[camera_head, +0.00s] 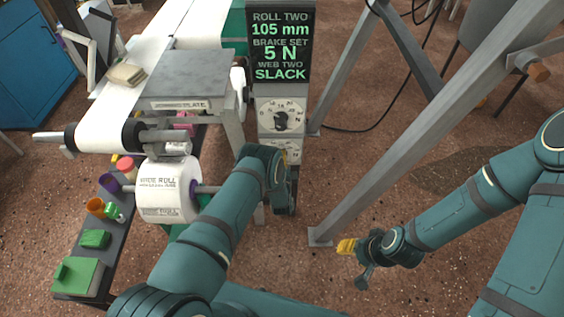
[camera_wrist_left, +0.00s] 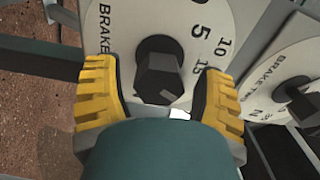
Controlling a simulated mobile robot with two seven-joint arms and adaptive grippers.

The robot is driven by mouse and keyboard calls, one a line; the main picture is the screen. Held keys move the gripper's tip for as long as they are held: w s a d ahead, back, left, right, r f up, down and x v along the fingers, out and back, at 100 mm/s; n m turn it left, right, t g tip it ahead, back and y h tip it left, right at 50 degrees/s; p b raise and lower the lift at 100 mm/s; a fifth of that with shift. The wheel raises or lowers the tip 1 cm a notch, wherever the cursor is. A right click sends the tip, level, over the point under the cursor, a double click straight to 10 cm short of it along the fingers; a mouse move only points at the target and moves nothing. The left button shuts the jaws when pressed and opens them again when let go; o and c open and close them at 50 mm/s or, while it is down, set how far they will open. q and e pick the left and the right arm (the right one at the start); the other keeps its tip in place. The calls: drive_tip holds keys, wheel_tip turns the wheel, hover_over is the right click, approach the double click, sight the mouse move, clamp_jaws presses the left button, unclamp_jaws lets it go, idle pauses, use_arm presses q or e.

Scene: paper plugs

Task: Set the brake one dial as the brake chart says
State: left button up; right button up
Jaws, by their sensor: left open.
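My left gripper (camera_wrist_left: 158,78) is open in the left wrist view, its yellow fingers on either side of a dark hexagonal knob (camera_wrist_left: 158,70) on a white dial (camera_wrist_left: 200,15). The dial reads BRAKE, the rest of its name hidden; a 5 and a 10 show. Whether the fingers touch the knob is unclear. A second brake dial (camera_wrist_left: 262,75) with its own knob is at the right. In the head view, one dial (camera_head: 282,117) is clear and a lower one (camera_head: 288,147) is partly hidden. No brake chart is legible. My right gripper (camera_head: 347,246) hangs low, away from the dials.
A display (camera_head: 280,45) above the dials reads ROLL TWO 105 mm, BRAKE SET 5 N, WEB TWO SLACK. A white paper roll (camera_head: 165,195) is left of my left arm. A grey metal post (camera_head: 400,140) stands right of the dials. Floor is free between post and right arm.

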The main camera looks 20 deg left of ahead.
use_arm(q)
drive_tip(key=v, duration=1.2)
drive_tip(key=s+d+r+n+g+h, duration=0.3)
drive_tip(key=s+n+g, duration=0.4)
drive_tip(key=s, duration=0.4)
drive_tip(key=s+d+r+n+g+h, duration=0.3)
drive_tip(key=s+r+n+g+h, duration=0.2)
drive_tip(key=s+r+n+g, duration=0.3)
drive_tip(key=s, duration=0.3)
drive_tip(key=shift+g+h, duration=0.3)
drive_tip(key=shift+h, duration=0.1)
drive_tip(key=shift+w, duration=0.1)
idle(1.2)
